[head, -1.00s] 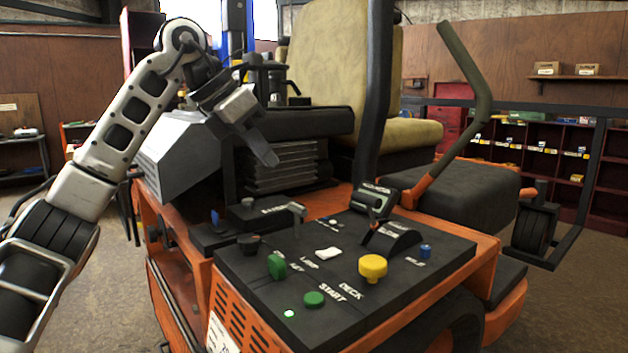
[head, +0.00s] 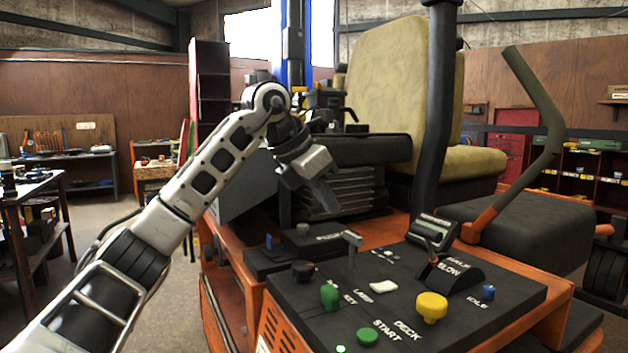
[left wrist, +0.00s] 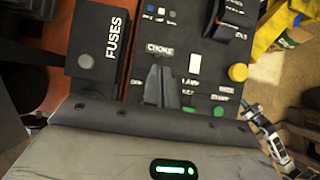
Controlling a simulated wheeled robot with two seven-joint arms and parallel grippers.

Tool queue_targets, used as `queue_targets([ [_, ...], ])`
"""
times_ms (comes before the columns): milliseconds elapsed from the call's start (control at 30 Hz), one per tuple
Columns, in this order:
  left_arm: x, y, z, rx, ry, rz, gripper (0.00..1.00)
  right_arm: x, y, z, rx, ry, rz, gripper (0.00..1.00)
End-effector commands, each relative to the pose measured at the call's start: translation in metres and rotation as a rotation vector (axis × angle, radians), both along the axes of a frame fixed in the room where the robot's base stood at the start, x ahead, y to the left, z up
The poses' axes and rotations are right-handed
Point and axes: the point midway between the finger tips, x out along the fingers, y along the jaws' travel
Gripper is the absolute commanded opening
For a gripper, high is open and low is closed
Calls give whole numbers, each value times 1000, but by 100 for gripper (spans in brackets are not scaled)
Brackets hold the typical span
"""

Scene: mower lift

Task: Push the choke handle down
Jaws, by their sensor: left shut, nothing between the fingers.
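The choke handle appears to be the small grey lever (head: 353,243) standing up from the black control panel (head: 470,318) of the orange mower. My left gripper (head: 326,197) is shut and empty, pointing down, above and a little left of that lever in the head view. They look apart there. In the left wrist view, the CHOKE label (left wrist: 160,48) lies just beyond the fingertips of my left gripper (left wrist: 160,72). The fingers cover the panel below the label, so I cannot clearly make out the handle there.
The seat (head: 382,80) and a dark post (head: 437,110) stand behind.

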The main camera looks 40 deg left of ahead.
Motion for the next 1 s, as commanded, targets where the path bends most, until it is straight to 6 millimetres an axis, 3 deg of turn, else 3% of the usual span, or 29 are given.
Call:
queue_targets([
  [100,12,-6,-21,0,3,-1,0,1,0,2,1,-3,0,0],
  [300,26,-12,-43,-1,1,-2,0,5,0,7,1,-13,0,0],
  [800,31,-13,-51,0,-1,-1,0,5,1,6,3,-12,-4,0],
  [1000,31,-13,-76,1,3,0,0,3,1,-6,4,-4,-5,0],
])
